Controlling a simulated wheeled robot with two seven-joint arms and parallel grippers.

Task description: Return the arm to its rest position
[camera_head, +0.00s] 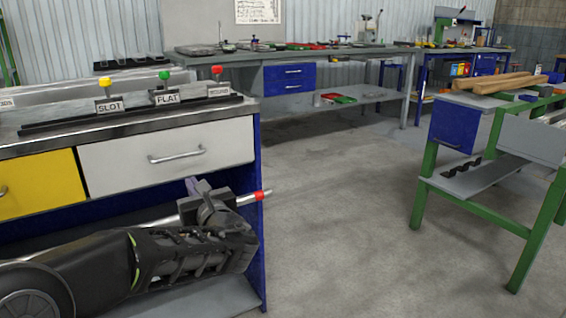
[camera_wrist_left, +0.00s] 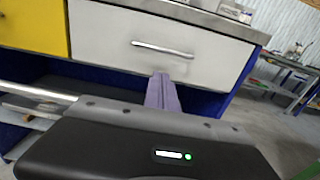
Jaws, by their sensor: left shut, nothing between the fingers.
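My left arm (camera_head: 110,265) comes in from the lower left in the head view, low in front of the bench. My left gripper (camera_head: 193,186) is at the end of it, just below the white drawer. Its fingers are together with nothing between them. In the wrist view the closed purple-grey fingers (camera_wrist_left: 163,92) point at the bench front below the drawer handle. My right gripper is not in view.
The bench has a yellow drawer (camera_head: 38,188) and a white drawer (camera_head: 120,162). A metal rod with a red end (camera_head: 262,195) sticks out beside my gripper. Open floor (camera_head: 340,220) lies right, before a green-legged table (camera_head: 480,180).

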